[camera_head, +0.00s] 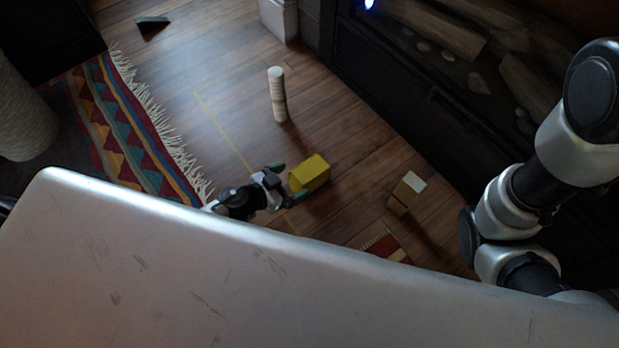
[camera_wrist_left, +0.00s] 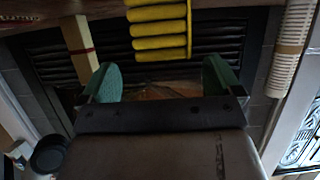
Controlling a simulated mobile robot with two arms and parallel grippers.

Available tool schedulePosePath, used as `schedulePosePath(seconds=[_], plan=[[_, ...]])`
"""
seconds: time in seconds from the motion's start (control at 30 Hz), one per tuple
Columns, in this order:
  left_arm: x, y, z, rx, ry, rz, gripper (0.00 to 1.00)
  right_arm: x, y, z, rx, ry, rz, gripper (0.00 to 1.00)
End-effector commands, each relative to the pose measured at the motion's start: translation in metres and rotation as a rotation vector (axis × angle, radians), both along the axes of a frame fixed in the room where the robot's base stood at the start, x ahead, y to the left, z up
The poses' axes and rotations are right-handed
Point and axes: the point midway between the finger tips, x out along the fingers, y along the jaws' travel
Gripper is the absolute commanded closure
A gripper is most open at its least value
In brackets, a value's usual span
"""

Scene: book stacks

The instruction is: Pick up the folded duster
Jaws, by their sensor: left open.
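The folded duster (camera_head: 311,171) is a yellow, block-like bundle on the wooden floor in the head view. In the left wrist view it shows as a yellow ribbed stack (camera_wrist_left: 160,28) at the top centre. My left gripper (camera_head: 286,181) is open, with green finger pads, just to the left of the duster and pointing at it. In the wrist view the duster lies ahead, between the lines of the two fingers (camera_wrist_left: 162,76). I cannot tell whether either finger touches it. My right arm shows at the right, but its gripper is out of view.
A pale ribbed cylinder (camera_head: 277,94) stands behind the duster. A small wooden block stack (camera_head: 406,193) is to its right. A fringed patterned rug (camera_head: 125,135) lies left. A dark cabinet or fireplace front (camera_head: 420,110) borders the floor. A pale surface (camera_head: 200,275) fills the foreground.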

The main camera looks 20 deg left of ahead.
Motion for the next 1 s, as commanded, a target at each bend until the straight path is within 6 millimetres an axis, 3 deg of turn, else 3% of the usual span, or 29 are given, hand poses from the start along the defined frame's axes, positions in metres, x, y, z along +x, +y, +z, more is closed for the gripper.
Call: schedulePosePath(seconds=[0.4, 0.7, 1.0], plan=[[0.038, -0.026, -0.018, 0.002, -0.001, 0.0, 0.06, 0.0, 0.0, -0.029, -0.001, 0.001, -0.001, 0.57], [0.041, -0.029, -0.018, 0.001, 0.001, 0.001, 0.06, 0.0, 0.0, -0.029, -0.001, 0.001, -0.001, 0.57], [0.041, -0.029, -0.018, 0.001, 0.001, 0.001, 0.51, 0.0, 0.0, -0.029, -0.001, 0.001, -0.001, 0.57]])
